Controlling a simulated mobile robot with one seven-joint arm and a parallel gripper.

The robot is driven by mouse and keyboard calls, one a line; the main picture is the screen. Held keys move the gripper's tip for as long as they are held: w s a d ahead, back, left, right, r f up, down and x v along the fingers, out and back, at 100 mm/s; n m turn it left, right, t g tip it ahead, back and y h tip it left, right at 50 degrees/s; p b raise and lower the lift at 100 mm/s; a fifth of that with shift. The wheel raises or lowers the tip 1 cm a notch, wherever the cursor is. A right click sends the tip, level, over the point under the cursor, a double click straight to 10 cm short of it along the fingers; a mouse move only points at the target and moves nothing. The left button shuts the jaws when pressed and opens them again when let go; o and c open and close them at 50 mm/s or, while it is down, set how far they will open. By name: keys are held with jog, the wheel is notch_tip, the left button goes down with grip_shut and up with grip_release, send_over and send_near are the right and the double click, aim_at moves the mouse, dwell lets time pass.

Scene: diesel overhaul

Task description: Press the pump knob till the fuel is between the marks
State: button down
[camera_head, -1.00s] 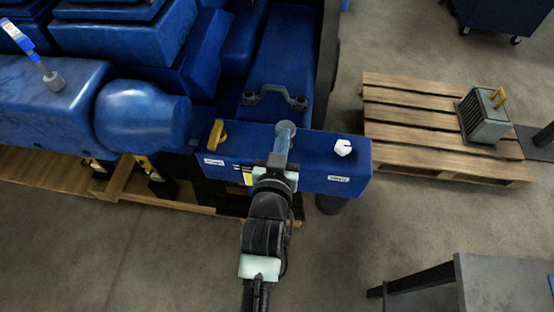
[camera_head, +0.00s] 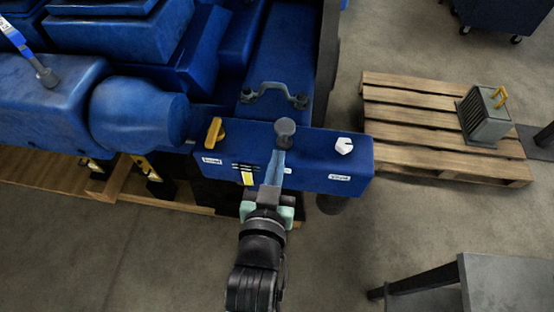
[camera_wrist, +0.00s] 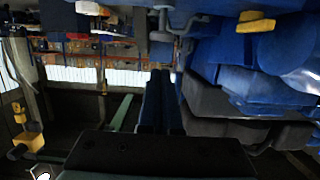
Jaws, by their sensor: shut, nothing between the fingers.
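The grey round pump knob (camera_head: 285,129) stands on top of the blue pump housing (camera_head: 318,172), near its middle. My gripper (camera_head: 280,153) is shut and empty, its blue fingers pointing at the knob from the near side. Its tips appear just short of the knob, but I cannot tell the exact gap. In the wrist view my closed fingers (camera_wrist: 160,74) show, with what looks like the knob (camera_wrist: 161,37) beyond them. On the housing's front face, left of my gripper, is a gauge (camera_head: 247,175) with dark lines and a yellow strip. The fuel level is too small to read exactly.
A yellow handle (camera_head: 214,133) stands on the housing's left and a white hexagonal cap (camera_head: 344,146) on its right. A grey bracket (camera_head: 272,92) is behind. A wooden pallet (camera_head: 400,113) carries a grey box (camera_head: 485,117). A table (camera_head: 500,285) is lower right.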

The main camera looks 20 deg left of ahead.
dwell(0.6)
jog(key=shift+g, duration=0.3)
jog(key=r+p, duration=0.2)
jog(key=p, duration=0.3)
jog(key=w+r+p, duration=0.1)
jog(key=r+p, duration=0.1)
jog(key=p, duration=0.4)
jog(key=shift+a+r+p, duration=0.1)
jog(key=shift+a+p, duration=0.1)
jog(key=shift+p, duration=0.1)
